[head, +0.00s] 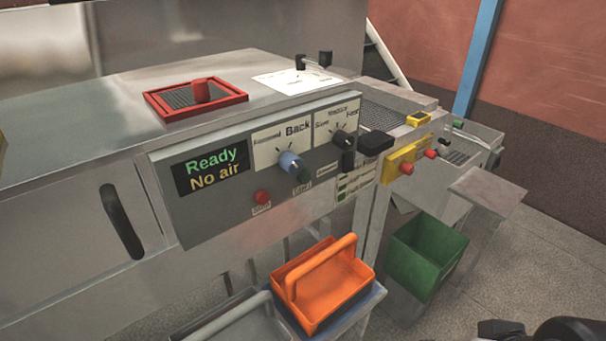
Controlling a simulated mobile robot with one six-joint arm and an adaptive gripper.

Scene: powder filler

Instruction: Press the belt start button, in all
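The grey control panel (215,222) faces me on the front of the machine. Its display (210,167) reads "Ready" and "No air". Below the knobs are a red button (262,197) and a dark green button (304,173), each with a small label too small to read. A yellow box (393,166) to the right carries a red button (407,168), with another red button (430,154) beside it. I cannot tell which one is the belt start button. Dark parts of my arm or gripper (540,330) show at the bottom right, cut off by the frame; the fingers cannot be made out.
A blue-grey knob (290,162) and a black knob (342,137) stick out of the panel. An orange carrier (325,303) and a grey one (235,325) stand below it. A green bin (428,255) stands right of them. Floor is clear at the right.

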